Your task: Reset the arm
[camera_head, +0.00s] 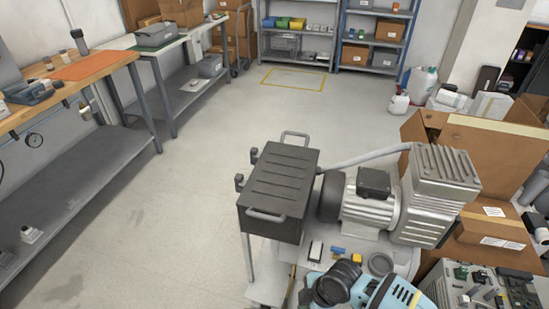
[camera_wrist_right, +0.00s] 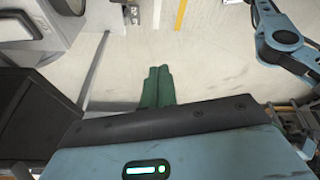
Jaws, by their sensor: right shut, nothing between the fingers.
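My right gripper (camera_wrist_right: 158,72) shows in the right wrist view as two green fingers lying side by side, shut and empty, over pale floor. It is not visible in the head view, where part of a blue arm link of mine shows at the bottom. My left gripper is in neither view. The dental compressor (camera_head: 370,205) stands in the middle right of the head view, with a black ribbed box, a silver motor and a finned metal head. In the wrist view a dark box side (camera_wrist_right: 30,115) is at the left, apart from the fingers.
A long workbench (camera_head: 75,68) with an orange mat runs along the left. Shelving (camera_head: 340,35) with bins stands at the back. Open cardboard boxes (camera_head: 490,150) and an electronics unit (camera_head: 485,290) crowd the right. The floor (camera_head: 190,190) left of the compressor is clear.

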